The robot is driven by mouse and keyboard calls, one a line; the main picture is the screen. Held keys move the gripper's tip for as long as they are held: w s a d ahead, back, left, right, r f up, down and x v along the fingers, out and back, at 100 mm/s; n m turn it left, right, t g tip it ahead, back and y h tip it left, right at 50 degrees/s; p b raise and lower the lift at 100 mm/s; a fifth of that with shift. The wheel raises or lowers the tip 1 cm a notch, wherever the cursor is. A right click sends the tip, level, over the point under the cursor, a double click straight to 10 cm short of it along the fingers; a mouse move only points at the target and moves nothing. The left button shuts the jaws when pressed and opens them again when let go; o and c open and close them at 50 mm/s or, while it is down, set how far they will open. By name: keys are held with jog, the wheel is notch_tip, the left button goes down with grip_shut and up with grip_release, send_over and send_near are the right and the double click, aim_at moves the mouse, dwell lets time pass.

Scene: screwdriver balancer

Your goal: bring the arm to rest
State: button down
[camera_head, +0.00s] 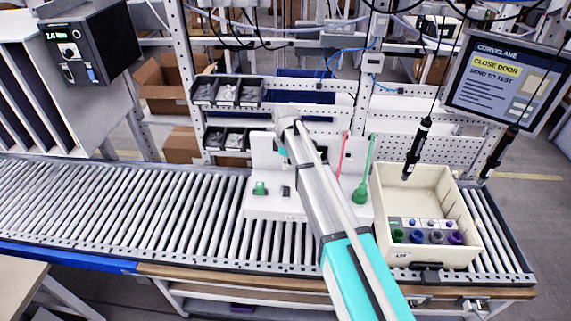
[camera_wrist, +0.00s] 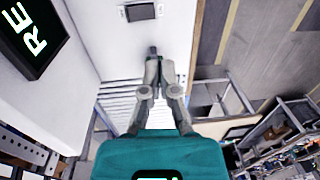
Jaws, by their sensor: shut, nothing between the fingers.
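My gripper (camera_wrist: 153,58) shows in the wrist view with its two grey fingers together at the tips and nothing between them. Its fingertips are in front of a white surface (camera_wrist: 165,30) that bears a dark grey rectangle (camera_wrist: 140,12). I cannot tell whether the tips touch it. In the head view my arm reaches from the bottom edge up over the conveyor, and the gripper is mostly hidden behind it. The arm's far end is above a white fixture (camera_head: 262,205) on the rollers.
A roller conveyor (camera_head: 120,205) crosses the scene. Right of my arm are an open beige housing (camera_head: 450,205), a green tool (camera_head: 362,185) and two hanging screwdrivers (camera_head: 417,150) (camera_head: 497,152). A monitor (camera_head: 505,82) reads "CLOSE DOOR". The left rollers are clear. The wrist view shows a dark display (camera_wrist: 30,35).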

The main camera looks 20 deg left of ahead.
dwell(0.7)
jog(key=s+d+f+m+b, duration=0.6)
jog(key=d+f+b, duration=0.1)
jog(key=d, duration=0.6)
jog(key=s+d+f+m+b, duration=0.6)
jog(key=d+f+m+b, duration=0.1)
jog(key=d, duration=0.6)
jog(key=s+d+f+m+t+b, duration=0.1)
jog(key=s+d+f+m+b, duration=0.5)
jog(key=d+f+b, duration=0.3)
jog(key=d+m, duration=0.1)
jog(key=d, duration=0.3)
jog(key=shift+s+d, duration=0.15)
jog(key=shift+d, duration=0.2)
